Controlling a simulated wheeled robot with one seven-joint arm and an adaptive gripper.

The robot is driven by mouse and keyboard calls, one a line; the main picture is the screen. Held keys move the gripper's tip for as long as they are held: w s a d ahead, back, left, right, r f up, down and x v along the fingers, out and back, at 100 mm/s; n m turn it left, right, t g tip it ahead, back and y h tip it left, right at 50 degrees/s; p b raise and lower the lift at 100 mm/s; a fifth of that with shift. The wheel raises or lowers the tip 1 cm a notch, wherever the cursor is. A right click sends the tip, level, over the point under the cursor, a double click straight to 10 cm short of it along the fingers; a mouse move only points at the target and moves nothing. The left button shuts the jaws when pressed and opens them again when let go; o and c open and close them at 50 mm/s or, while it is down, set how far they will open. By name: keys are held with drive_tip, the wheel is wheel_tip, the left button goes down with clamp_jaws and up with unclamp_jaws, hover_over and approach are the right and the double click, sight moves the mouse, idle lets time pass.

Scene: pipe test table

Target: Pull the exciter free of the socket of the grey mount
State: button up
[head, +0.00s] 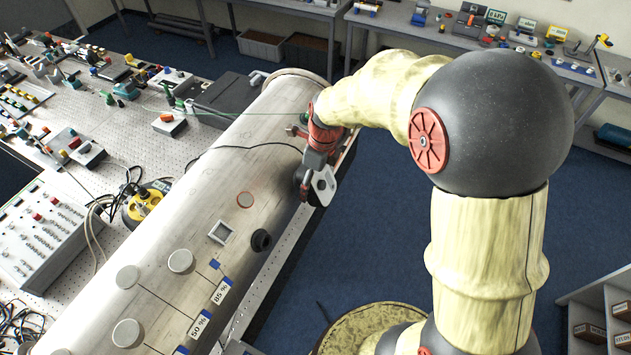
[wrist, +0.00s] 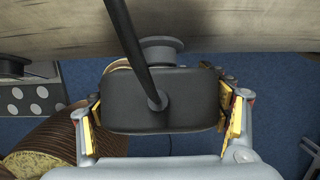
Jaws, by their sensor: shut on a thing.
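The exciter (wrist: 125,115), a dark grey rounded block with a black cable or rod at its face, sits between the yellow-padded fingers of my gripper (wrist: 160,108) in the wrist view. My gripper is shut on its two sides. A round grey flanged piece, seemingly the grey mount (wrist: 162,47), shows directly behind the block, against the pipe. The block hides where they meet, so I cannot tell how deep the exciter sits. In the head view my gripper (head: 318,184) is at the right side of the pipe, and the exciter is hard to make out there.
The big pale pipe (head: 215,150) runs along the perforated table (head: 90,110). A black ring (head: 261,240) sticks out of its side nearer the camera. A thin black cable (head: 235,147) crosses its top. Blue floor (head: 375,215) is open to the right.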

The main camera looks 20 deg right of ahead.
drive_tip(key=shift+s+d+r+p, duration=0.3)
drive_tip(key=shift+s+d+r, duration=0.3)
drive_tip(key=shift+s+d, duration=0.3)
drive_tip(key=shift+r, duration=0.1)
drive_tip(key=shift+r+p, duration=3.05)
drive_tip(key=shift+r, duration=0.85)
